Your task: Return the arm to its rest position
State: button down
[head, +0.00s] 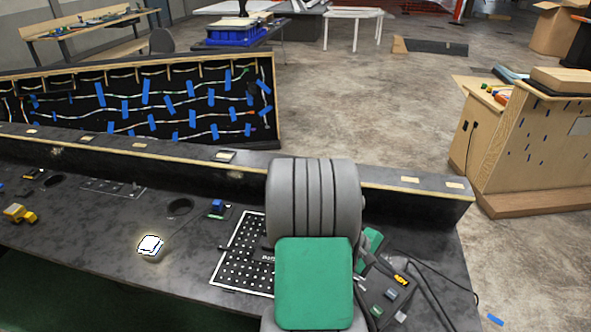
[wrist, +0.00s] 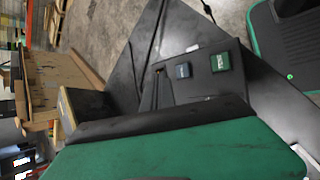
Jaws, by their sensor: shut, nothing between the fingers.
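My arm (head: 313,200) rises in front of the console in the head view, with ribbed grey joint covers and a green panel. It hides part of the console's right end. I make out no gripper fingers in either view. In the wrist view, a large green surface with a dark bar fills the lower part; I cannot tell what it belongs to. The dark console (head: 90,225) spans the head view. A glowing white square button (head: 151,245) is lit on it, left of my arm.
A perforated plate (head: 240,255) and a small blue switch (head: 217,207) lie left of my arm. Cables and small blocks lie right of it. A yellow toy-like piece (head: 19,213) sits far left. A wooden cabinet (head: 530,150) stands right. Open floor (head: 380,110) lies behind.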

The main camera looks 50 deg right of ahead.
jog(key=w+a+r+t+y, duration=0.1)
jog(key=w+a+r+t, duration=0.3)
jog(key=w+a, duration=0.55)
jog(key=w+a+r+t, duration=0.35)
jog(key=w+a, duration=0.35)
jog(key=w, duration=0.5)
jog(key=a+r+n+t+y, duration=0.1)
jog(key=a+r+y, duration=0.1)
jog(key=a, duration=1)
jog(key=w+a+r+n+t+y, duration=0.1)
jog(key=a+r, duration=0.4)
jog(key=a, duration=0.7)
jog(key=shift+r+t+y, duration=0.25)
jog(key=shift+t+y, duration=0.3)
jog(key=shift+y, duration=0.15)
jog(key=shift+w, duration=0.1)
